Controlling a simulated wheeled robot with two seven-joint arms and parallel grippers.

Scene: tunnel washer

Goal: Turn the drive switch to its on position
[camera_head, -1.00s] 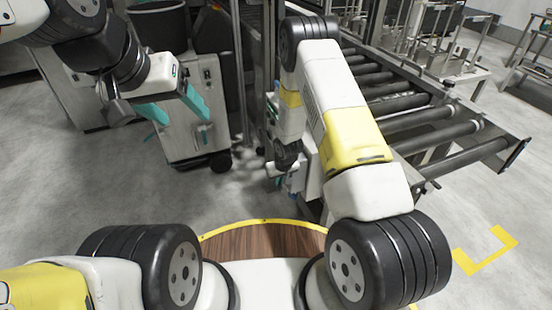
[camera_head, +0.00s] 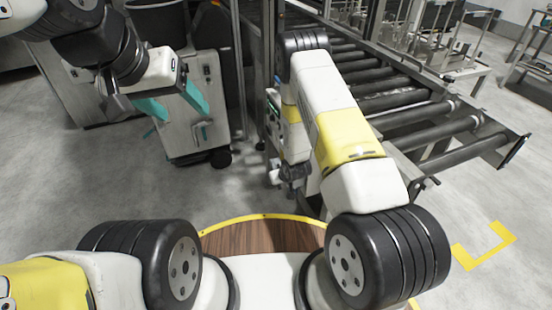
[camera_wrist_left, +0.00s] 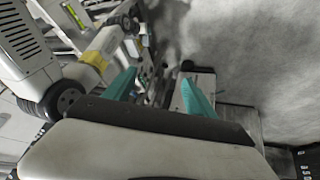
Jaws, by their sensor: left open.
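A grey-white cabinet (camera_head: 185,138) stands at the upper left of the head view. Its front carries small dark knobs (camera_head: 206,72) and a grey lever-like handle (camera_head: 203,131). I cannot tell which of these is the drive switch. My left gripper (camera_head: 174,106) is open and empty, its teal fingers spread in front of the cabinet and partly covering it. In the left wrist view my left gripper (camera_wrist_left: 158,92) also shows open, with nothing held between its fingers. My right gripper (camera_head: 292,180) hangs low beside the conveyor; its fingers are not clear.
A roller conveyor (camera_head: 430,125) fills the upper right, close to my right arm. A dark bin (camera_head: 160,22) stands behind the cabinet. Metal racks (camera_head: 465,45) stand at the far right. Grey floor (camera_head: 110,185) is clear in front of the cabinet.

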